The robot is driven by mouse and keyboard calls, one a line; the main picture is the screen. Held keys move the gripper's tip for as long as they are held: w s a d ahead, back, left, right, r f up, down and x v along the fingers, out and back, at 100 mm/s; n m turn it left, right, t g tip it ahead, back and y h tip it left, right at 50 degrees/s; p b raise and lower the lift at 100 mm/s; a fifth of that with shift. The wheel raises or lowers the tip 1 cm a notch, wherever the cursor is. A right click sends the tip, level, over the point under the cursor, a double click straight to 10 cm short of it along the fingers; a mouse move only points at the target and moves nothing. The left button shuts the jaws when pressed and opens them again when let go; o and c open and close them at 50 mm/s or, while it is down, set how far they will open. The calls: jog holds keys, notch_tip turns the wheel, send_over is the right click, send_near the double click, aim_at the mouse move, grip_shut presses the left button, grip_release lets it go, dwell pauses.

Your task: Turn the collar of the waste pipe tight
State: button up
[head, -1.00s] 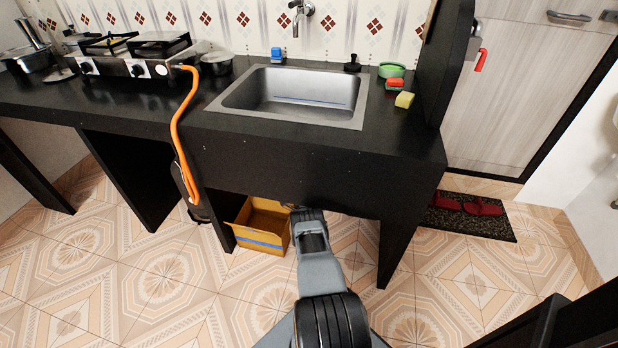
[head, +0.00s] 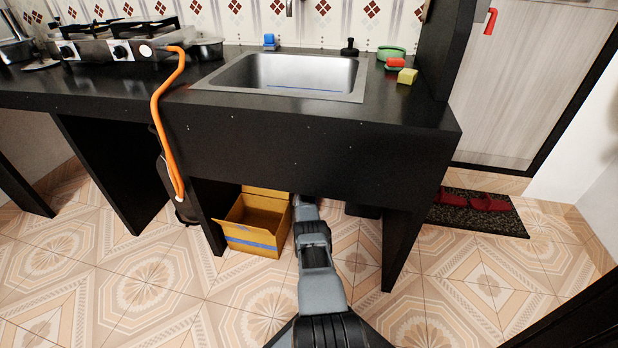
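The sink (head: 285,76) is set in the black counter. The waste pipe and its collar are not visible; the counter's black front panel (head: 285,150) hides the space under the sink. My arm reaches forward from the bottom of the picture and passes under the lower edge of that panel. My gripper is hidden behind the panel, so its fingers and anything between them cannot be seen.
An open yellow box (head: 256,222) stands on the floor just left of my arm. A black counter leg (head: 402,235) is on the right. An orange hose (head: 160,115) hangs from the stove (head: 115,45). A dark mat (head: 470,211) with red slippers lies at right.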

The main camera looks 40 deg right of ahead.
jog(key=shift+w+d, duration=0.15)
jog(key=shift+d, duration=0.05)
jog(key=shift+c, duration=0.3)
grip_shut()
dwell(0.3)
